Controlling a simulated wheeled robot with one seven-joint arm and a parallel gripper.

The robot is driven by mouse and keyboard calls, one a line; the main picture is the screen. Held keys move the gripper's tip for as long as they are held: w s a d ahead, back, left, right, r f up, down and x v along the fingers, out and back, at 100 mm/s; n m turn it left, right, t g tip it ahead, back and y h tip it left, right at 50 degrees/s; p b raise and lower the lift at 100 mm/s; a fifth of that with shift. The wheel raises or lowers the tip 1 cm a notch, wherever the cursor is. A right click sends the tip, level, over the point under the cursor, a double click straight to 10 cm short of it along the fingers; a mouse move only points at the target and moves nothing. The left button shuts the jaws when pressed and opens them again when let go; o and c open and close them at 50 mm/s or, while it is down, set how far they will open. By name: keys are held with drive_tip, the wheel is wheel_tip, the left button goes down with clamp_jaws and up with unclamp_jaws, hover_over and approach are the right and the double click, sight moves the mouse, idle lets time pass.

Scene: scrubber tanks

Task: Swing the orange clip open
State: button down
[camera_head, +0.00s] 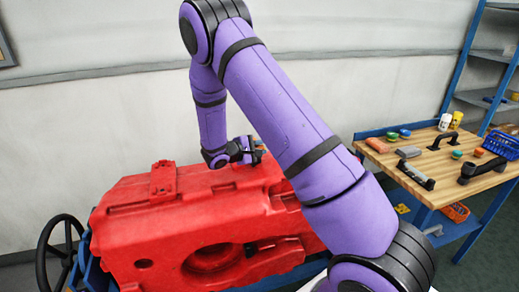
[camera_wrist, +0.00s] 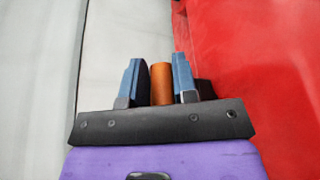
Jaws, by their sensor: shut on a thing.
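The orange clip (camera_wrist: 161,84) shows in the wrist view as a short orange piece between the two blue fingers of my gripper (camera_wrist: 160,86). The fingers are shut on it, one on each side. The red tank (camera_wrist: 260,70) fills the right of the wrist view. In the head view, my gripper (camera_head: 248,151) is at the top back edge of the red tank (camera_head: 160,220), and only a small bit of orange shows beside the fingers. My arm hides part of the tank's right side, and the clip's hinge cannot be seen.
A wooden workbench (camera_head: 410,172) with several tools and parts stands at the right, with a blue basket (camera_head: 502,144) on it. A black wheel (camera_head: 60,250) is at the lower left. A pale wall (camera_head: 90,110) is behind the tank, with free room above it.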

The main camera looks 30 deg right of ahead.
drive_tip(key=shift+a, duration=0.1)
drive_tip(key=shift+w+r+n+g+y, duration=0.3)
drive_tip(key=shift+r+n+g+y, duration=0.15)
drive_tip(key=shift+r+n, duration=0.35)
drive_tip(key=shift+w+d+r+n+g+y, duration=0.1)
drive_tip(key=shift+w+r+n+g+y, duration=0.1)
drive_tip(key=shift+w+r+n+g, duration=0.25)
drive_tip(key=shift+w+d+r+n+y, duration=0.15)
drive_tip(key=shift+r+n, duration=0.2)
drive_tip(key=shift+n, duration=0.3)
drive_tip(key=w+r+n+g, duration=0.1)
drive_tip(key=w+r+n+g+y, duration=0.1)
drive_tip(key=n, duration=0.1)
drive_tip(key=shift+w+d, duration=0.3)
drive_tip(key=shift+w+d+r+n+g, duration=0.2)
drive_tip(key=shift+w+n+g, duration=0.2)
drive_tip(key=shift+w+n, duration=0.25)
drive_tip(key=shift+w+d+r+n+g, duration=0.2)
drive_tip(key=shift+w+n+g, duration=0.2)
drive_tip(key=shift+w+n, duration=0.2)
drive_tip(key=shift+w+d+f+n+g+y, duration=0.1)
drive_tip(key=shift+w+d+f+n+g, duration=0.2)
drive_tip(key=shift+w, duration=0.5)
drive_tip(key=shift+w+d+n+g+y, duration=0.1)
drive_tip(key=shift+w+n+g, duration=0.2)
drive_tip(key=shift+w+n, duration=0.35)
drive_tip(key=shift+w+d+f+n+g+y, duration=0.1)
drive_tip(key=shift+w+d+f+n+g, duration=0.15)
drive_tip(key=shift+w, duration=0.65)
drive_tip(key=shift+r, duration=0.1)
